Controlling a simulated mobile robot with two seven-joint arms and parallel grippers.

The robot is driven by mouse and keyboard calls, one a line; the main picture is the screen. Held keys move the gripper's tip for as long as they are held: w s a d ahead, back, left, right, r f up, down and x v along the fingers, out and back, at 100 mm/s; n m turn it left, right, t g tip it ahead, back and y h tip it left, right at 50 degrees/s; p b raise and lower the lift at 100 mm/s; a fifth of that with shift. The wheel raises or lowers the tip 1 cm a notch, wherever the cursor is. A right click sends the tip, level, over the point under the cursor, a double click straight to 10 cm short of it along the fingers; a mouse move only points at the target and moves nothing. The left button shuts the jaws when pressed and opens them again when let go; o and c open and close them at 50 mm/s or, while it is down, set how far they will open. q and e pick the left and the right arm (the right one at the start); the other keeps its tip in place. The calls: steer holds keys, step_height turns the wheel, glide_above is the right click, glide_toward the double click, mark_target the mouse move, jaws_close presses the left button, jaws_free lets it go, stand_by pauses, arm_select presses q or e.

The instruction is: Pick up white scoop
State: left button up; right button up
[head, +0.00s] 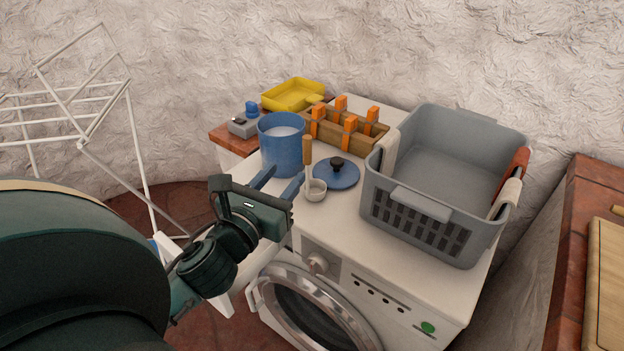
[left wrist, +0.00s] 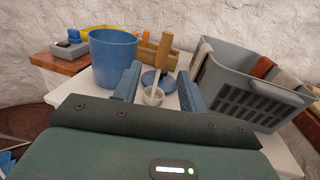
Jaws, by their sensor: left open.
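The white scoop (head: 315,190) stands on top of the washing machine, with its wooden handle (head: 307,152) pointing up. It also shows in the left wrist view (left wrist: 153,97), between and beyond the two fingers, its handle leaning slightly right. My left gripper (head: 283,180) is open and empty, with blue fingers pointing toward the scoop from its left. In the left wrist view the left gripper (left wrist: 160,85) shows a finger on each side of the scoop in the picture. I cannot tell how far the fingertips are from it. My right gripper is not in view.
A blue canister (head: 283,150) with white contents stands just behind my left gripper. A blue lid (head: 336,174) lies right of the scoop. A grey basket (head: 425,195) fills the machine's right side. A wooden rack (head: 340,132) with orange pegs and a yellow tray (head: 293,95) are behind.

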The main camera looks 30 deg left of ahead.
mark_target(305, 154)
arm_select(q)
steer(key=shift+w+a+p, duration=0.2)
steer(key=shift+w+p, duration=0.15)
steer(key=shift+w, duration=2.45)
steer(key=shift+w+a+p, duration=0.2)
steer(key=shift+w+p, duration=0.1)
steer(key=shift+w, duration=2.45)
steer(key=shift+c, duration=0.4)
jaws_close()
